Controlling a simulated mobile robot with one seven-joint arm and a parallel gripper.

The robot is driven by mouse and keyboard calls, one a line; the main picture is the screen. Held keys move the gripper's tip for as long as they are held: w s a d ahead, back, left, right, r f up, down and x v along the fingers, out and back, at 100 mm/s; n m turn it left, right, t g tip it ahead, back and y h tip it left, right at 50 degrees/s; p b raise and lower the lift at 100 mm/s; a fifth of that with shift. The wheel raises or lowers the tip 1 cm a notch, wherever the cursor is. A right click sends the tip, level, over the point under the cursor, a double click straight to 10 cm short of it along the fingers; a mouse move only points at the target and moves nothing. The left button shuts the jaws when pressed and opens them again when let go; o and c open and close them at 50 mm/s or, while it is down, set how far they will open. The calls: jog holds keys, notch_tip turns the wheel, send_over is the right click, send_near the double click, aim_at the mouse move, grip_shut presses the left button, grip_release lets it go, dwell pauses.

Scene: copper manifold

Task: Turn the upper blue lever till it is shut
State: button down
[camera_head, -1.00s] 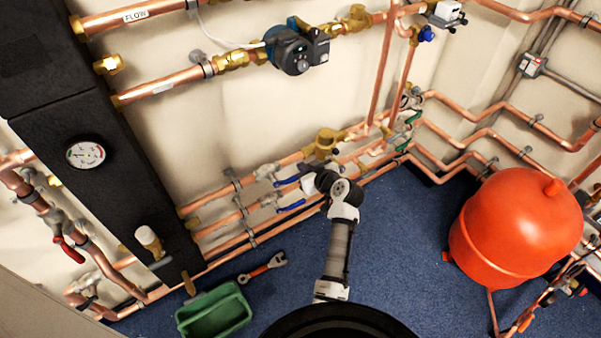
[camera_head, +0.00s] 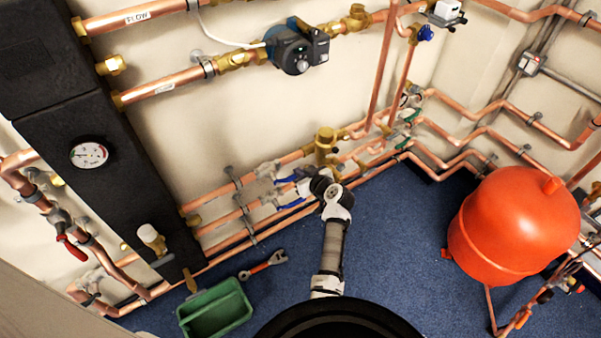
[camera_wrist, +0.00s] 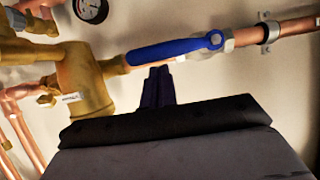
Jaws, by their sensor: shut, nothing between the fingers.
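The upper blue lever (camera_head: 286,179) is on a valve in the upper of the low copper pipes, partly hidden by my gripper in the head view. In the wrist view the blue lever (camera_wrist: 172,49) runs left from its pivot nut, roughly along the pipe line, its free end near the brass body. My gripper (camera_wrist: 158,72) is shut and empty, its dark fingertips just below the lever's middle; I cannot tell whether they touch. In the head view my gripper (camera_head: 303,184) is at the valves. The lower blue lever (camera_head: 292,204) sits just below.
A brass fitting (camera_head: 325,145) stands right of the valves. A green crate (camera_head: 240,318) and a wrench (camera_head: 264,264) lie on the blue floor. A red tank (camera_head: 515,225) stands at right. The floor between my arm and the tank is clear.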

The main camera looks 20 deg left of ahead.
jog(key=shift+w+d+f+m+g+b, duration=0.1)
jog(key=shift+f+m+g+b, duration=0.25)
jog(key=shift+b, duration=0.25)
jog(key=s+a+f+m+g+y+b, duration=0.2)
jog(key=s+f+m+g+y+b, duration=0.1)
jog(key=f+m+y+b, duration=0.4)
jog(key=shift+s+a+f+m+y+b, duration=0.3)
jog(key=shift+f+m+b, duration=1.25)
jog(key=shift+m+b, duration=1.55)
jog(key=shift+n+b, duration=0.25)
jog(key=shift+b, duration=0.05)
jog(key=shift+r, duration=0.1)
notch_tip(320, 180, up, 20)
jog(key=p, duration=0.2)
